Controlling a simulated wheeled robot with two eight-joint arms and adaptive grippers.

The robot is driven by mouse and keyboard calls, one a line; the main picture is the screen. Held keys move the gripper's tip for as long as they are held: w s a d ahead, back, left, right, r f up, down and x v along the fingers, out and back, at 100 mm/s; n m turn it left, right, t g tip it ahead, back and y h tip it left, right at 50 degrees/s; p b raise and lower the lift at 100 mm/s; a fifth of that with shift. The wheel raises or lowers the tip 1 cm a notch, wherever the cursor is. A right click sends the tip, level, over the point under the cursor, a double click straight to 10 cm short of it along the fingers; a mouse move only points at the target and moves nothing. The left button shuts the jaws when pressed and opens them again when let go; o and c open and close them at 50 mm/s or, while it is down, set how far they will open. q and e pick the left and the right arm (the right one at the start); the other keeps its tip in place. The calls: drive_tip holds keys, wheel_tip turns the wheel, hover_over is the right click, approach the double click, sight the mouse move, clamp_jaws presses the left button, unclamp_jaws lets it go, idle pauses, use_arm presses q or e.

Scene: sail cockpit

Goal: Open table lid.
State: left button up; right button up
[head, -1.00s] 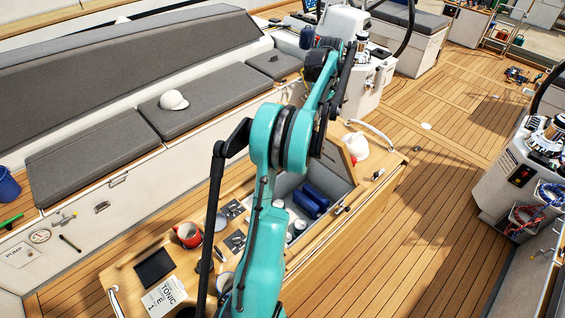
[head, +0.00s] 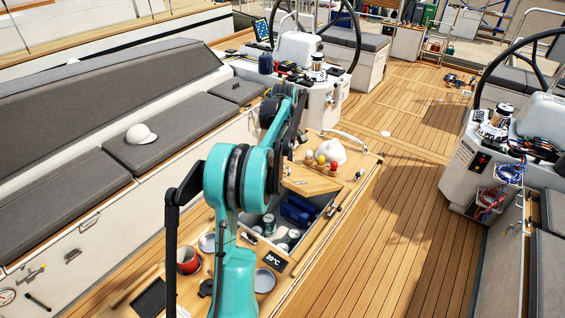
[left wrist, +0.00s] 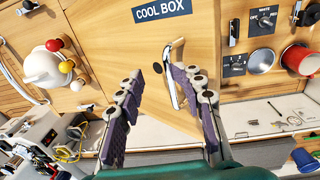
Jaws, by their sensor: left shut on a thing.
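The wooden table's cool box stands open in the head view, showing a pale-walled compartment (head: 325,203) with a blue item (head: 298,209) and round containers inside. A wooden lid panel (head: 312,184) shows at its far end, partly hidden by my arm. In the left wrist view a wooden panel (left wrist: 150,48) carries a "COOL BOX" label (left wrist: 162,12) and a pale handle (left wrist: 176,75). My left gripper (left wrist: 157,73) is at this handle, with its purple-padded fingers on either side and shut on it; exact contact is unclear. In the head view my arm hides its fingertips. My right gripper is out of view.
A white rounded object (head: 331,152) with coloured balls stands beyond the lid. Cushioned benches line the left; open deck (head: 400,220) lies right.

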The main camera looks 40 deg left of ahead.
use_arm(q)
drive_tip(key=shift+w, duration=0.2)
drive_tip(key=w+r+p, duration=0.3)
drive_tip(key=r+p, duration=0.3)
drive_tip(key=r, duration=0.2)
drive_tip(key=shift+w+a, duration=0.25)
drive_tip(key=shift+w, duration=0.15)
idle(0.9)
